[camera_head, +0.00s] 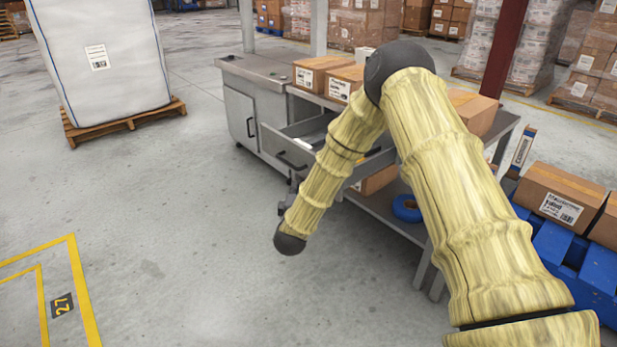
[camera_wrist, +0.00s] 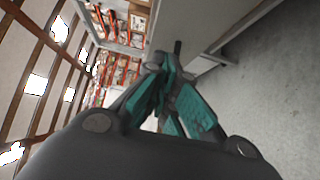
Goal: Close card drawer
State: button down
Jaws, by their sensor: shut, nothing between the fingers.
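The card drawer (camera_head: 283,147) is pulled out of the grey workbench in the head view, with a dark handle (camera_head: 291,163) on its front. Pale items lie inside it, and my arm hides its right part. My gripper (camera_wrist: 170,66) has teal fingers and is shut and empty. In the wrist view it is close to a grey panel (camera_wrist: 205,22), which looks like the drawer front; a dark bar, possibly the handle, shows just beyond the fingertips. I cannot tell whether they touch. In the head view the gripper is mostly hidden behind my arm.
Cardboard boxes (camera_head: 313,74) stand on the workbench top (camera_head: 256,70). A blue tape roll (camera_head: 406,208) lies on its lower shelf. A blue pallet with boxes (camera_head: 562,193) is at right. A white bulk bag (camera_head: 98,50) stands on a pallet at left. The floor in front is clear.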

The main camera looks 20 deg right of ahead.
jog(key=b, duration=0.1)
send_near(312, 159)
jog(key=w+a, duration=0.2)
jog(key=shift+w+d+r, duration=0.1)
jog(key=shift+w+d, duration=0.25)
jog(key=shift+d, duration=0.3)
jog(key=shift+w+d+f, duration=0.1)
jog(key=shift+w+d, duration=0.2)
jog(key=shift+d, duration=0.35)
jog(key=shift+w+d+r, duration=0.1)
jog(key=shift+w+d, duration=0.25)
jog(key=shift+d, duration=0.3)
